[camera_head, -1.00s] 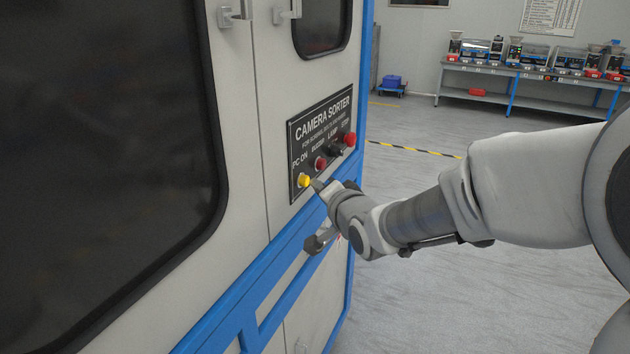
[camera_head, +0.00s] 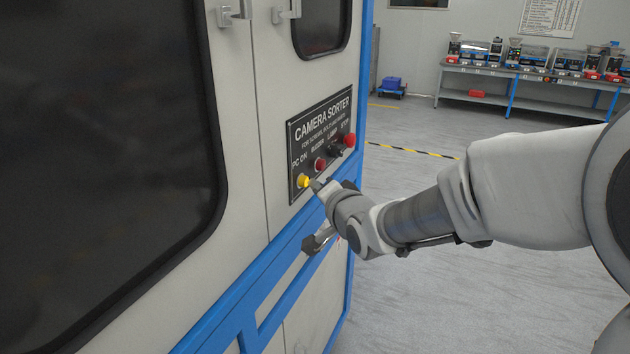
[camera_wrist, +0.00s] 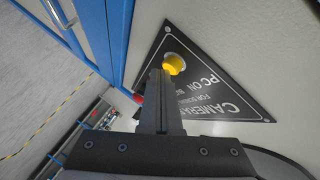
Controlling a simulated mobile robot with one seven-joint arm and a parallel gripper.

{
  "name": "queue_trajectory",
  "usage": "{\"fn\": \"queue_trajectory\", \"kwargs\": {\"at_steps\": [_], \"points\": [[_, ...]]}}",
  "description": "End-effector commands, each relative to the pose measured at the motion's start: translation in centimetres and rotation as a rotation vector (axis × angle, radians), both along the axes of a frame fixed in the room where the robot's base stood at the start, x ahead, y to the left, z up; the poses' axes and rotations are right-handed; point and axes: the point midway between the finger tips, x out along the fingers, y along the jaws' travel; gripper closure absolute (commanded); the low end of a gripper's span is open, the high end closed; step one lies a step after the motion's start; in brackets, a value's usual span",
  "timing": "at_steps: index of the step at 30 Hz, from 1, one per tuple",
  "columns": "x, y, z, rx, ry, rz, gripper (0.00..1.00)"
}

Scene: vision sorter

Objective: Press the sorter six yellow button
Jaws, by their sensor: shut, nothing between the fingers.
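The yellow button (camera_head: 303,181) is at the lower left of the black "CAMERA SORTER" panel (camera_head: 320,118) on the front of the machine. It also shows in the wrist view as a yellow cap (camera_wrist: 174,63) in a light ring. My gripper (camera_head: 316,185) is shut and empty. Its tip is just right of the yellow button in the head view. In the wrist view the shut fingers (camera_wrist: 156,84) reach up to the lower left side of the cap. I cannot tell whether they touch it.
A red button (camera_head: 320,164), a black knob (camera_head: 336,150) and another red button (camera_head: 349,140) sit right of the yellow one. Door handles (camera_head: 287,12) stick out above the panel. Open floor (camera_head: 430,190) lies right of the machine, with a bench (camera_head: 530,72) far behind.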

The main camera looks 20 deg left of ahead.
Motion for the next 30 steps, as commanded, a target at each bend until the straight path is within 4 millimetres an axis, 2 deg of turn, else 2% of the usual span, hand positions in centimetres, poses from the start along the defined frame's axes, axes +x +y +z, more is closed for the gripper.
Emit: {"fn": "queue_trajectory", "kwargs": {"at_steps": [6,17,30], "points": [[-0.1,-1.2,0.1,0.000,-0.001,-0.001,1.00],[-0.1,-1.4,0.0,0.000,0.000,0.000,1.00],[-0.4,-5.5,0.2,-0.002,0.000,-0.002,1.00]]}}
